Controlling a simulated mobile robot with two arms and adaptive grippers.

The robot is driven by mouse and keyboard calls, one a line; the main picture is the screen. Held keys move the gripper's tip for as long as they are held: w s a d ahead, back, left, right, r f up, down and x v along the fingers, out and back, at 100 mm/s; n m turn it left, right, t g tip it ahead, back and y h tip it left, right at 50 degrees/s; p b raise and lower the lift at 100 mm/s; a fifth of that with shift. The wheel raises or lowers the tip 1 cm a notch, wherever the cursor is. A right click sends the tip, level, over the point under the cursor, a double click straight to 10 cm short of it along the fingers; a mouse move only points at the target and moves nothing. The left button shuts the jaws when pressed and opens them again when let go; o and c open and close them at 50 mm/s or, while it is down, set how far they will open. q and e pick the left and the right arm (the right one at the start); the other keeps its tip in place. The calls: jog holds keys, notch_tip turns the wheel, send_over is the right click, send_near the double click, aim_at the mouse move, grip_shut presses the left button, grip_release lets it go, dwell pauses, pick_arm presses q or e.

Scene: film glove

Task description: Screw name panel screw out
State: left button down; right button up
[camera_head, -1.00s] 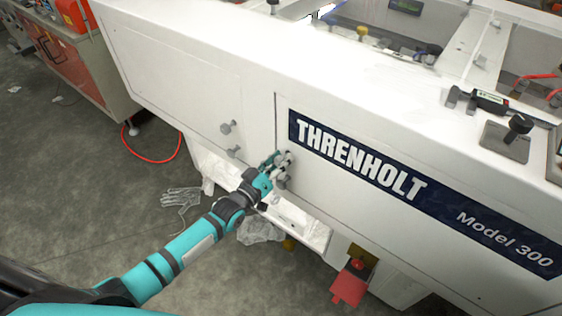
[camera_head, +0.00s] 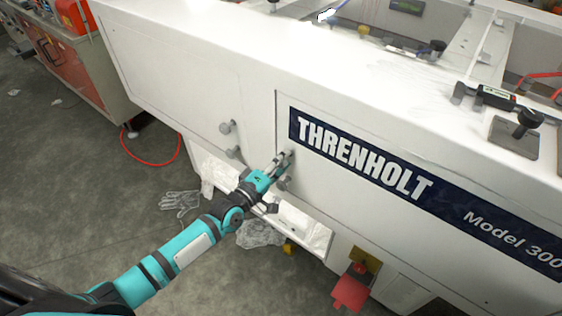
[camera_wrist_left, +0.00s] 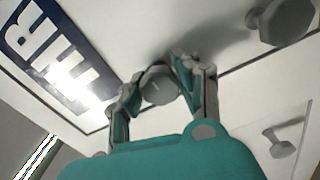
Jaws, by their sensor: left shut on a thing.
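The white machine's front panel (camera_head: 250,80) carries a dark blue THRENHOLT name strip (camera_head: 375,165). My left gripper (camera_head: 284,158) reaches the panel just left of this strip. In the left wrist view its two fingers (camera_wrist_left: 157,88) are shut around the sides of a grey round-headed screw (camera_wrist_left: 160,86). In the head view that screw is mostly hidden by the fingers. Another grey screw (camera_head: 284,183) sticks out just below the gripper. Two more screws, an upper one (camera_head: 227,127) and a lower one (camera_head: 233,152), stand to the left. My right gripper is not in view.
A white ledge (camera_head: 312,237) juts out below the panel. A red pedal (camera_head: 350,290) stands lower right. Clear film (camera_head: 262,235) and a glove-like film piece (camera_head: 180,201) lie low, near the floor. A red cable (camera_head: 150,162) curves across the floor at left.

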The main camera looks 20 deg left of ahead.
pick_arm(q)
jog(key=shift+r, duration=0.1)
dwell(0.4)
jog(key=c, duration=0.9)
grip_release()
jog(key=shift+w, duration=0.1)
jog(key=shift+o, duration=0.2)
jog(key=v, duration=1.2)
